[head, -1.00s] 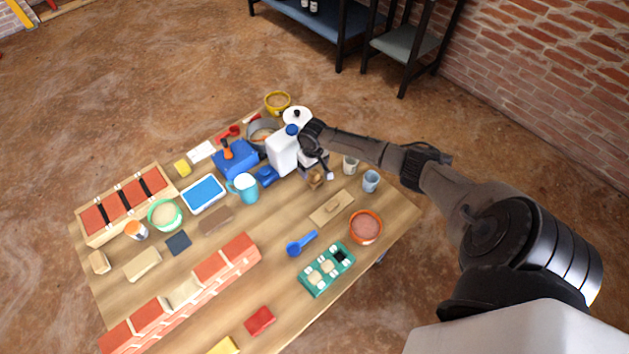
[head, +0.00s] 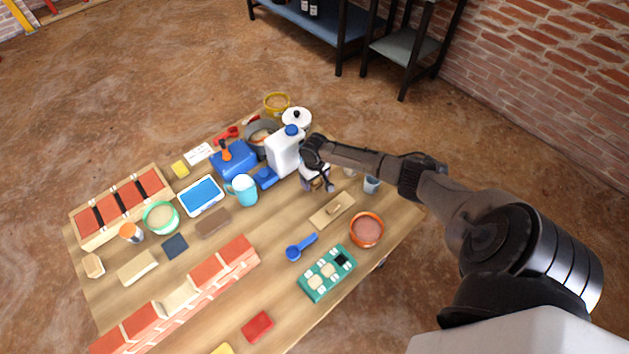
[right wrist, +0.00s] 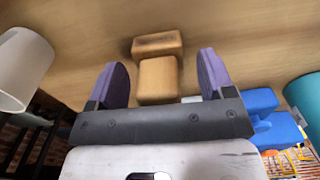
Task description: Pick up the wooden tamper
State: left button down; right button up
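The wooden tamper (right wrist: 158,78) shows in the right wrist view as a light brown block with a darker, wider block at its far end. It sits on the wooden table, between the two purple fingers of my right gripper (right wrist: 160,75). The fingers are open, with a visible gap on each side of the tamper. In the head view my right gripper (head: 319,186) is low over the table's back right part and mostly hides the tamper. My left gripper is not in view.
A white jug with a blue cap (head: 284,152) stands close left of my right gripper. A blue-grey cup (head: 372,184) stands to its right. A wooden float (head: 332,210) lies in front, and a light blue mug (head: 243,190) stands farther left. Bare table shows around the float.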

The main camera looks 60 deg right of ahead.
jog(key=c, duration=0.9)
jog(key=shift+r, duration=0.1)
jog(key=shift+r+p, duration=0.3)
jog(key=shift+r, duration=0.15)
notch_tip(320, 180, up, 4)
jog(key=shift+f+p, duration=0.1)
jog(key=shift+p, duration=0.85)
jog(key=s+d+r+p, duration=0.3)
jog(key=s+r, duration=0.3)
jog(key=s, duration=0.5)
jog(key=shift+d+p, duration=0.15)
jog(key=shift+p, duration=0.7)
jog(key=shift+s+r, duration=0.1)
